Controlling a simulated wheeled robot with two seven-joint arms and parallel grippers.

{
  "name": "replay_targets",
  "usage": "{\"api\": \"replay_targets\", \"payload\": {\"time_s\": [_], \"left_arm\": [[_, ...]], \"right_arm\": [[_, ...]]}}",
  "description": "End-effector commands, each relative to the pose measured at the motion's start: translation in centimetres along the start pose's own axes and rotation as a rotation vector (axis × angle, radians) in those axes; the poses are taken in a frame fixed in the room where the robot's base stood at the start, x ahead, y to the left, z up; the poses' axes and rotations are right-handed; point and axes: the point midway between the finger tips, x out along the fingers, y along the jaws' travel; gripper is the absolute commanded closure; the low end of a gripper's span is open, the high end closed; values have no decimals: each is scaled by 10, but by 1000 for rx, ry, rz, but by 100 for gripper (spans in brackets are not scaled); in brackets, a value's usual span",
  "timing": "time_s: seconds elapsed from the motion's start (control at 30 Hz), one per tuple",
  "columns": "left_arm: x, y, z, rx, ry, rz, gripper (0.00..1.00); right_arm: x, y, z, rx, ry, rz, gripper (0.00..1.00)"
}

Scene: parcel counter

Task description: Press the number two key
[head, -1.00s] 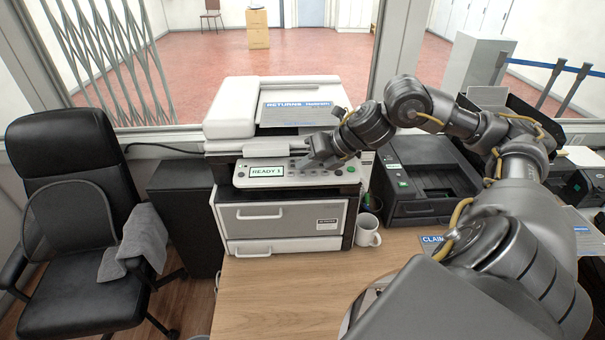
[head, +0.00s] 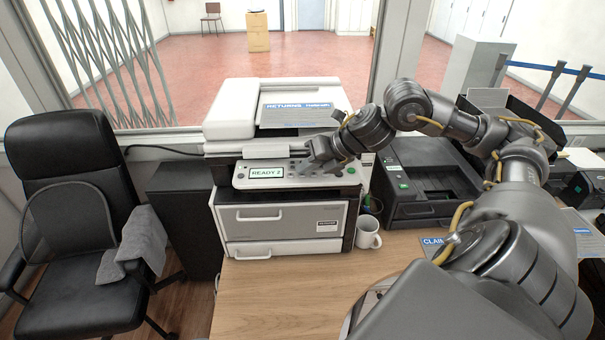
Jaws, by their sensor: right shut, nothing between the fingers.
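A white and black copier (head: 285,222) stands at the back of the counter. Its front panel (head: 240,182) carries a small screen (head: 266,172) that reads "READY 2", with a row of keys to the right of it. My right gripper (head: 306,172) is shut and empty, pointing down at the keys just right of the screen. It covers part of the keys, so I cannot make out the number two key or tell whether the fingertips touch it. My left gripper is not in view.
A white mug (head: 367,233) stands right of the copier. A black printer (head: 425,190) is behind my right arm. A black office chair (head: 75,215) with a grey towel is at left. The wooden counter (head: 285,295) in front of the copier is clear.

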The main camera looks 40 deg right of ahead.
Motion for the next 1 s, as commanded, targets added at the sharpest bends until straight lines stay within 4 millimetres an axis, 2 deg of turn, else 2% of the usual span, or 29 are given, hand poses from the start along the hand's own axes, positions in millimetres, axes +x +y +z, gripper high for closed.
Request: {"api": "replay_targets", "payload": {"time_s": [0.23, 0.63, 1.0], "left_arm": [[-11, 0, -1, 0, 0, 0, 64], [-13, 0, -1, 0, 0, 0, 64], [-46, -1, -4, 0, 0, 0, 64]], "right_arm": [[-9, 6, 6, 0, 0, 0, 100], [-11, 8, 8, 0, 0, 0, 100], [-36, 27, 26, 0, 1, 0, 100]]}}
